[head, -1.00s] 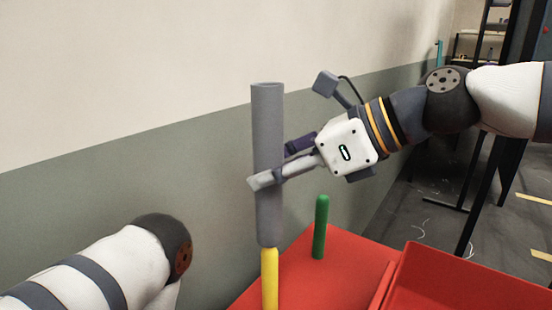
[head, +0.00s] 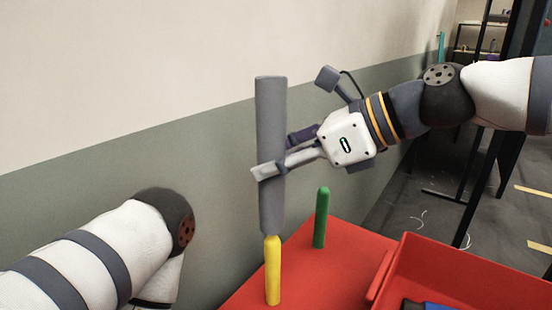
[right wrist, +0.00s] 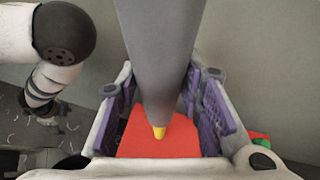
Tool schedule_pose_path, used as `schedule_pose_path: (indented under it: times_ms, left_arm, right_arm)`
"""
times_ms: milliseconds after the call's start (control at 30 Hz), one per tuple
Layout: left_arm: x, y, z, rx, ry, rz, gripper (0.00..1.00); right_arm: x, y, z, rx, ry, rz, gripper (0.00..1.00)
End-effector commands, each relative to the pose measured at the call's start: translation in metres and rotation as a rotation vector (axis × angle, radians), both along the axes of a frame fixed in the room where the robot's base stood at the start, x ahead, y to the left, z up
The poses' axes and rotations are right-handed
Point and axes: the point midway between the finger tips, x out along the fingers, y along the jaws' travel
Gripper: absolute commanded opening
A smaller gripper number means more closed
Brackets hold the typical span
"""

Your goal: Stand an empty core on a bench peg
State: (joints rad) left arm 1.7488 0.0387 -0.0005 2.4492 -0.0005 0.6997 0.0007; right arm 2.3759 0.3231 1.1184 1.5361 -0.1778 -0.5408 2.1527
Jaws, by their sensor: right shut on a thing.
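The empty core, a long grey tube (head: 270,120), stands nearly upright in my right gripper (head: 272,169), which is shut around its middle. In the right wrist view the core (right wrist: 158,50) runs down between the purple-padded fingers. The yellow bench peg (head: 272,275) stands directly below the core's lower end, and its top meets that end in the head view. I cannot tell whether the two touch or whether the tip is inside. The yellow tip (right wrist: 159,132) also shows at the core's lower end in the right wrist view. My left gripper is out of view.
A green peg (head: 321,218) stands free to the right on the red bench (head: 335,262). A red tray (head: 465,270) with dark and blue things in it is at the lower right. A wall stands behind. My left arm is at the lower left.

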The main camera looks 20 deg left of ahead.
Motion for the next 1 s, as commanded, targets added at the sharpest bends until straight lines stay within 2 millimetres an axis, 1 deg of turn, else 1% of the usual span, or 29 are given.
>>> schedule_pose_path:
  times_ms: [400,1000]
  left_arm:
    - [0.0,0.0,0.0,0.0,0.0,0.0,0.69]
    - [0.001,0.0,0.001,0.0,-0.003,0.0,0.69]
  right_arm:
    - [0.0,0.0,-0.001,0.0,0.001,-0.001,0.0]
    - [0.0,0.0,-0.019,0.0,0.001,0.0,0.0]
